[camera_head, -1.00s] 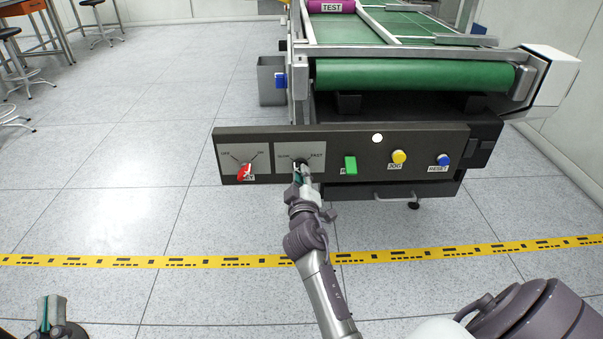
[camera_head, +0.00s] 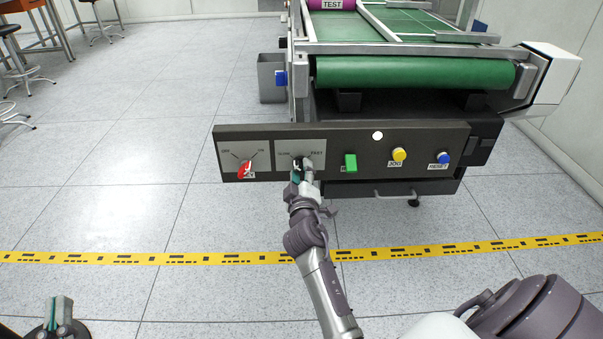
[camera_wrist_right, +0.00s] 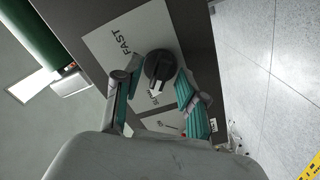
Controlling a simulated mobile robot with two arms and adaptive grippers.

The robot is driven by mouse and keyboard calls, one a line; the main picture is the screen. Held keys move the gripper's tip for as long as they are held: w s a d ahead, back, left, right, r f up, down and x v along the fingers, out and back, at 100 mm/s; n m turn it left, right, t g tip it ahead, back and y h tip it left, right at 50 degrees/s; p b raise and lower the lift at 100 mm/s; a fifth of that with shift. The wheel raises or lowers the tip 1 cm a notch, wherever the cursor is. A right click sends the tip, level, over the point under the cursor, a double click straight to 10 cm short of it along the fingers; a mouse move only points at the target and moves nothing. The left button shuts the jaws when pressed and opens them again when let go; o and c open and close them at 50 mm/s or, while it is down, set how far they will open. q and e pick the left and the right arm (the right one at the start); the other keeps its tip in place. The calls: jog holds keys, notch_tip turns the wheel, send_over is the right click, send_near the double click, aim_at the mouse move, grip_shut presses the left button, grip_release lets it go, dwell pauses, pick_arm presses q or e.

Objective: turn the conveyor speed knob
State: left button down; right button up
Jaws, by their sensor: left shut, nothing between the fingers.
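The black speed knob (camera_wrist_right: 160,66) has a white pointer mark and sits on a grey plate (camera_wrist_right: 104,42) labelled FAST; the other label is partly hidden. In the head view the knob (camera_head: 301,160) sits between SLOW and FAST, partly covered by my right gripper (camera_head: 303,170). In the wrist view my right gripper (camera_wrist_right: 158,78) has its teal-padded fingers apart, one on each side of the knob. A gap seems to show beside the knob; contact is unclear. My left gripper (camera_head: 59,311) is shut and empty at the lower left, far from the panel.
The panel (camera_head: 226,170) also carries a red rotary switch (camera_head: 244,171), a green button (camera_head: 350,162), a yellow JOG button (camera_head: 399,154) and a blue RESET button (camera_head: 443,157). The green conveyor (camera_head: 415,73) stands behind.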

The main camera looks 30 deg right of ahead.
notch_tip(320, 180, up, 10)
jog(key=shift+r, duration=0.1)
dwell(0.5)
jog(key=shift+f, duration=0.2)
